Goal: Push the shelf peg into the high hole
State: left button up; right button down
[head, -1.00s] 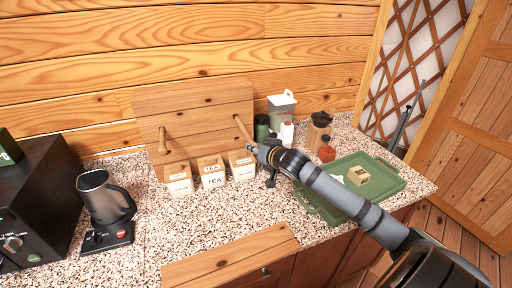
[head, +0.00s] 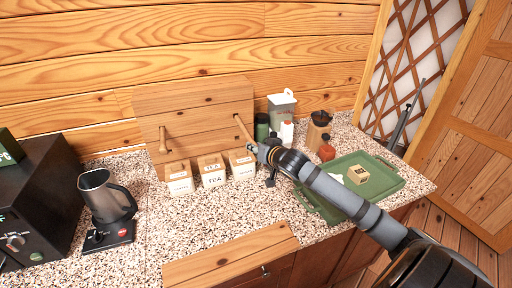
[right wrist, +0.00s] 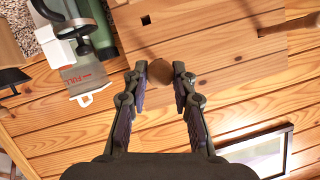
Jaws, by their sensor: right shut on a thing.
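A wooden board (head: 205,110) stands upright at the back of the counter against the wall. The shelf peg (head: 243,128) is a wooden dowel at the board's upper right, and its round end (right wrist: 159,71) shows in the right wrist view. My right gripper (head: 260,149) is shut on the peg's near end, with a finger on each side (right wrist: 159,78). The peg's far end meets the board; I cannot tell how deep it sits. A second peg (head: 162,140) sticks out at the board's left. My left gripper is out of view.
Labelled wooden canisters (head: 212,170) stand just below the board, close to my right gripper. A green canister (head: 262,127) and bottles stand right of the board. A green tray (head: 375,185) lies at right under my arm.

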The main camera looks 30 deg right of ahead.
jog(key=shift+p, duration=0.4)
jog(key=shift+w+d+b, duration=0.25)
jog(key=shift+w+b, duration=0.15)
jog(key=shift+w, duration=0.25)
dwell(0.4)
jog(key=shift+s+a+r+p, duration=0.1)
jog(key=shift+s+p, duration=0.1)
jog(key=shift+p, duration=0.2)
jog(key=shift+s, duration=0.2)
jog(key=shift+p, duration=0.35)
